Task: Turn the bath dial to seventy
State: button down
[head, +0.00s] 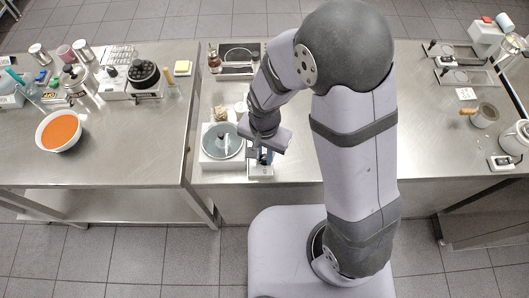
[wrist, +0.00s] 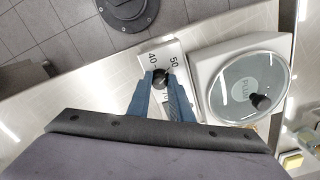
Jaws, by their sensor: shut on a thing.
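The bath (head: 222,160) is a white box with a round glass lid, at the near edge of the middle bench; it also shows in the wrist view (wrist: 203,82). Its white dial panel (wrist: 150,46) carries the marks 40 and 50, and what looks like 70 between my fingers. The black dial knob (wrist: 161,74) stands on this panel. My gripper (wrist: 162,84) is shut on the knob, one blue finger on each side. In the head view my gripper (head: 261,157) is over the panel and hides the knob. Where the knob points cannot be told.
The bath's lid has a black handle (wrist: 261,102) close to the right of my fingers. A small beige object (head: 241,107) lies behind the bath. A bowl of orange liquid (head: 60,130) stands on the left bench.

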jog(key=m, duration=0.5)
jog(key=shift+w+a+m, duration=0.1)
jog(key=shift+m, duration=0.2)
jog(key=m+p, duration=0.1)
jog(key=m, duration=0.5)
jog(key=shift+w+r, duration=0.1)
jog(key=m, duration=0.5)
jog(key=shift+m, duration=0.4)
jog(key=m, duration=0.5)
jog(key=shift+w+m, duration=0.1)
jog(key=shift+m, duration=0.2)
jog(key=c, duration=1.6)
grip_release()
